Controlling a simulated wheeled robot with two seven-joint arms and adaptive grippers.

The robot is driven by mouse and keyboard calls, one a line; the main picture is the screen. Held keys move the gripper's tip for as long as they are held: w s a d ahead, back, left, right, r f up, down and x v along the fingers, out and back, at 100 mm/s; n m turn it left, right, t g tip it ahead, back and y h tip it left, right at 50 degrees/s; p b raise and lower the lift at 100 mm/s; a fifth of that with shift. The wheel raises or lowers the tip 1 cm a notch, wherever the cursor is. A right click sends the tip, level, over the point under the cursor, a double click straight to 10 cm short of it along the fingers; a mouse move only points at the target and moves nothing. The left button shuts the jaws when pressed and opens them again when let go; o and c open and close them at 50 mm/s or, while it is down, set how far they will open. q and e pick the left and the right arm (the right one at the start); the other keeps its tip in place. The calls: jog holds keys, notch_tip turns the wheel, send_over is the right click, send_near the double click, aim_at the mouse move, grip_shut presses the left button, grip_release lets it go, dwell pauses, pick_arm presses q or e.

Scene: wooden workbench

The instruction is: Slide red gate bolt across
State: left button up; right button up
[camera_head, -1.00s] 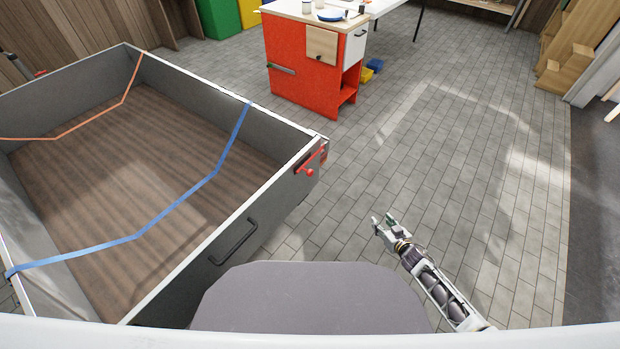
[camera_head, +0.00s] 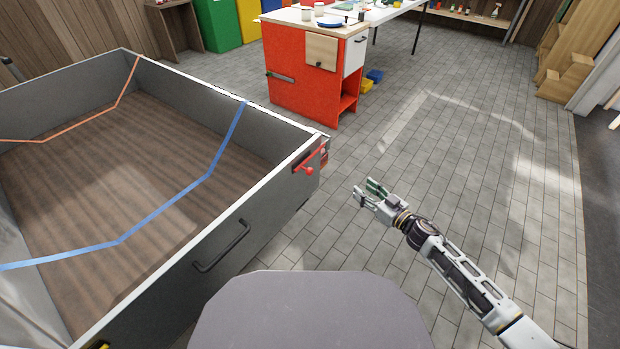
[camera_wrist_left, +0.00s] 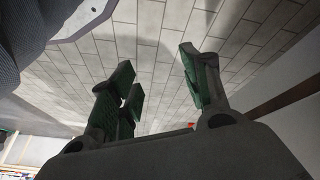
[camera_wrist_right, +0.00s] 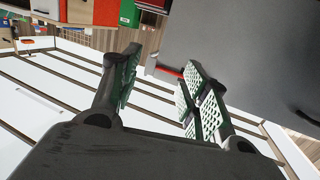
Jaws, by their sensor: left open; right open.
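The red gate bolt (camera_head: 308,165) sits at the right end of the grey cart's gate panel (camera_head: 225,225), near the corner. My right gripper (camera_head: 368,190) is open and empty, in the air to the right of the bolt and apart from it. In the right wrist view, my right gripper's fingers (camera_wrist_right: 160,68) are spread near the grey panel (camera_wrist_right: 235,50); a small red piece shows between them, too little to identify surely. My left gripper (camera_wrist_left: 158,80) is open and empty above paving in the left wrist view. I cannot make it out clearly in the head view.
A black handle (camera_head: 222,246) stands out from the gate panel. Blue strap (camera_head: 170,205) and orange strap (camera_head: 110,110) cross the cart bed. A red cabinet (camera_head: 310,80) stands beyond the cart. Paved floor (camera_head: 470,170) is clear to the right.

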aim_at(312, 172)
pick_arm(q)
jog(key=shift+t+h, duration=0.3)
jog(key=shift+h, duration=0.1)
jog(key=shift+w+d+r+b, duration=0.15)
jog(key=shift+d+r+b, duration=0.1)
jog(key=shift+r+b, duration=0.75)
jog(key=shift+w+d+r+b, duration=0.1)
jog(key=shift+d+r+b, duration=0.1)
jog(key=shift+r+b, duration=0.75)
jog(key=shift+w+d+r+b, duration=0.2)
jog(key=shift+r+b, duration=0.45)
jog(key=shift+b, duration=0.65)
pick_arm(e)
jog(key=s+a+r+n+g+y, duration=0.2)
jog(key=s+a+r+n+y, duration=0.1)
jog(key=a, duration=0.4)
jog(key=shift+s+a+r+n+g+y, duration=0.25)
jog(key=shift+s+r+n+g+y, duration=0.15)
jog(key=shift+s+r+y, duration=0.5)
jog(key=shift+w+r, duration=0.2)
jog(key=shift+w, duration=0.05)
jog(key=shift+w+a, duration=0.1)
